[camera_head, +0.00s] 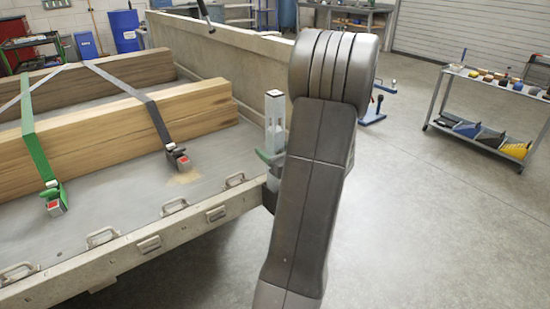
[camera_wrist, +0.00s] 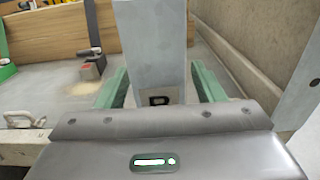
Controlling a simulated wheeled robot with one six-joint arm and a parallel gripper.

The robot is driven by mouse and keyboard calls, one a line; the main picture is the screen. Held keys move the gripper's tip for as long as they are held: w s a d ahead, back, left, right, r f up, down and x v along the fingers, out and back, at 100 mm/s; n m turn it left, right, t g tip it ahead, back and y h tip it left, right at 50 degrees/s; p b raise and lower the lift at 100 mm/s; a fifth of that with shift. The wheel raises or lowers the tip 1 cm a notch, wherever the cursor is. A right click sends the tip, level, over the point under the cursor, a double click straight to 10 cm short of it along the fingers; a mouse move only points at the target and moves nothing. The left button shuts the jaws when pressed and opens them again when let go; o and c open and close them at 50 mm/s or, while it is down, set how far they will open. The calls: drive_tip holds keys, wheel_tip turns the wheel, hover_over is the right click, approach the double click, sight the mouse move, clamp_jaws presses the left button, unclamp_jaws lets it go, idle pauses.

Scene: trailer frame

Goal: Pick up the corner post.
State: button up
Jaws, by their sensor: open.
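The corner post (camera_head: 274,108) is a pale grey, upright square post at the trailer's near right corner. Its lower end is by a dark bracket (camera_head: 269,196) at the bed's edge. In the wrist view the post (camera_wrist: 150,40) fills the middle, with a dark mark low on its face. My gripper (camera_head: 268,156) has green fingers and is open. In the wrist view my gripper (camera_wrist: 160,84) has one finger on each side of the post. Whether either finger touches it cannot be told. My arm hides part of the post's right side in the head view.
The trailer bed (camera_head: 110,185) holds two timber beams (camera_head: 130,120) under green and dark straps. A long side panel (camera_head: 225,55) runs behind the post. A tool cart (camera_head: 485,125) stands at right. The floor (camera_head: 420,220) between is clear.

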sight(275, 100)
drive_tip(key=shift+w+a, duration=0.3)
drive_tip(key=shift+w, duration=0.05)
drive_tip(key=shift+c, duration=0.2)
clamp_jaws()
drive_tip(key=shift+r, duration=0.1)
wheel_tip(275, 100, up, 18)
drive_tip(key=p, duration=0.4)
drive_tip(key=shift+p, duration=0.35)
